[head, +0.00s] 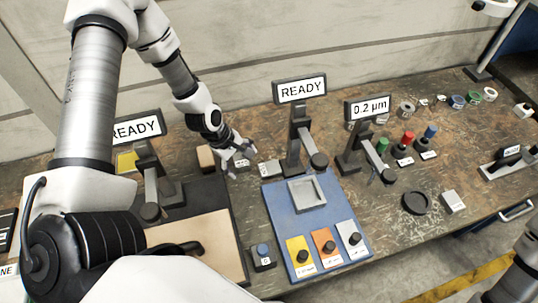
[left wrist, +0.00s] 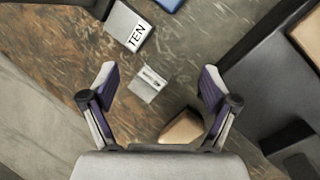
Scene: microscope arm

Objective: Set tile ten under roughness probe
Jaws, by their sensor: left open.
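A grey block marked TEN (left wrist: 130,27) lies at the top left of the left wrist view. It seems to be the small labelled block (head: 268,168) behind the blue board in the head view. A small silver piece (left wrist: 148,84) lies between and below my open left fingers. My left gripper (head: 237,164) is open and empty above the bench, left of the labelled block; its fingers (left wrist: 158,77) also show in the left wrist view. The probe stand (head: 375,155) with the 0.2 µm display (head: 368,106) stands right of the blue board. My right gripper is out of view.
A wooden block (left wrist: 183,127) is close to my left gripper. The blue board (head: 277,225) holds a grey square frame (head: 307,194) and several coloured panels. A READY display stand (head: 300,130) rises behind it. A black disc (head: 417,202) and grey block (head: 452,202) sit right.

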